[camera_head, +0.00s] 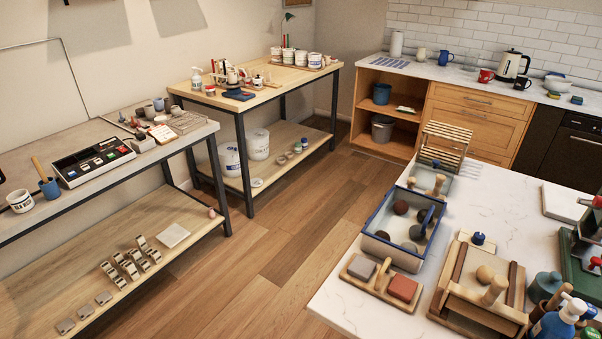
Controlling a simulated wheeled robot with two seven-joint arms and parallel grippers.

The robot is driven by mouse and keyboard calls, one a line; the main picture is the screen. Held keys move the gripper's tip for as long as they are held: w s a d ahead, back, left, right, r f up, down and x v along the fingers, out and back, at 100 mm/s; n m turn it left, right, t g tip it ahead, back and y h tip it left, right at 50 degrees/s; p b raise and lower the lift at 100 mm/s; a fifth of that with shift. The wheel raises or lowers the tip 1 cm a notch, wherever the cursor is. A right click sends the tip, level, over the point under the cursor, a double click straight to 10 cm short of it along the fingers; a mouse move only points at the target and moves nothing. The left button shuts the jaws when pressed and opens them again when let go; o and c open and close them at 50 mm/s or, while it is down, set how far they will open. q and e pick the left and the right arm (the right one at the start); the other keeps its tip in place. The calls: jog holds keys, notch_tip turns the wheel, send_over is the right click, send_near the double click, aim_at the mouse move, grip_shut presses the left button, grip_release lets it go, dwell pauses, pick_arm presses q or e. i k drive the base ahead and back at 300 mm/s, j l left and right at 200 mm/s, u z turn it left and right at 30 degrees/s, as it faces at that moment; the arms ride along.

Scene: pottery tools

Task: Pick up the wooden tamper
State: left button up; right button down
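Several pieces could be the wooden tamper, and I cannot tell for certain which it is. A light wooden peg-like piece (495,289) stands tilted in a wooden tray (455,300) on the white counter at the lower right, beside a round wooden knob (484,273). Another small upright wooden piece (438,184) stands farther back in a shallow tray. A wooden handle (39,168) sticks up from a blue cup (49,187) on the left bench. Neither of my grippers shows in the head view.
The white counter (335,302) also holds a blue-rimmed bin (372,246) with dark balls, a wooden holder with grey and red blocks (403,287), and a blue bottle (559,320). Two workbenches stand along the left wall. The wooden floor (285,240) between is clear.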

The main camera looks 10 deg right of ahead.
aim_at(411, 182)
jog(key=i+j+u, duration=0.35)
jog(key=u, duration=0.15)
jog(key=i+j+u, duration=0.2)
jog(key=i+u, duration=0.25)
jog(key=i+z, duration=0.3)
jog(key=i+j+z, duration=0.25)
jog(key=i, duration=0.25)
jog(key=i+l+z, duration=0.1)
jog(key=z, duration=0.35)
jog(key=i+z, duration=0.25)
jog(key=z, duration=0.15)
jog(key=i+j+z, duration=0.1)
jog(key=z, duration=0.35)
jog(key=i+j+z, duration=0.1)
jog(key=i+z, duration=0.15)
jog(key=z, duration=0.2)
jog(key=i+j+z, duration=0.15)
jog(key=z, duration=0.3)
